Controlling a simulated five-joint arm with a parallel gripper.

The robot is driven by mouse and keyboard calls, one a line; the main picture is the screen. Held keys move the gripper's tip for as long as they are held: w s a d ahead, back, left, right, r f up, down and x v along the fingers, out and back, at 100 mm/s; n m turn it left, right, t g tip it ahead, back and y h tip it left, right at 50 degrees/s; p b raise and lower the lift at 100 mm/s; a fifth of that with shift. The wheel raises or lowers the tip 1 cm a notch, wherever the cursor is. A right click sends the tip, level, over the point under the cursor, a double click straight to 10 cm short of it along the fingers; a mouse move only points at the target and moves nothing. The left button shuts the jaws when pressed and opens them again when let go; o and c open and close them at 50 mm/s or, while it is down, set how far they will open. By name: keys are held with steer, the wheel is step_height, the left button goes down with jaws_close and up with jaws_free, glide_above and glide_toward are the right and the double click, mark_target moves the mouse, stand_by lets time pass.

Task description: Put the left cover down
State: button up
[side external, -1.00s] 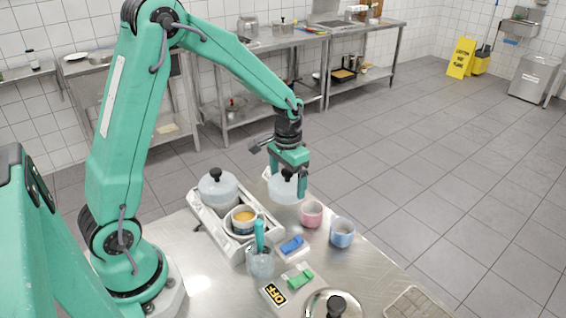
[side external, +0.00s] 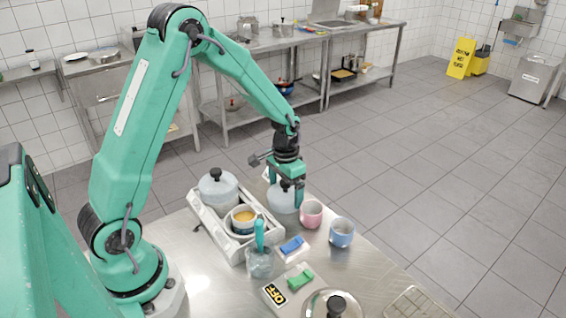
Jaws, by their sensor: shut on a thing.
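My gripper (side external: 287,189) is shut on the dark knob of a pale, translucent domed cover (side external: 281,202). The cover hangs level below the fingers, at the far side of the steel table, right of the white tray. I cannot tell whether its rim touches the table. A second, similar domed cover (side external: 216,191) with a black knob sits at the far left end of the white tray (side external: 204,222).
An orange-filled bowl (side external: 244,217) stands in the tray. A pink cup (side external: 311,213) stands close right of the held cover, with a blue cup (side external: 341,232) beyond. Nearer are a clear cup with a teal utensil (side external: 260,262), blue and green blocks, an OFF sign and a knobbed lid (side external: 322,300).

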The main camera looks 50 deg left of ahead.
steer(key=shift+f, duration=0.15)
steer(key=o, duration=0.7)
steer(key=shift+c, duration=0.2)
step_height(320, 180, up, 12)
steer(key=shift+r, duration=0.2)
stand_by(0.6)
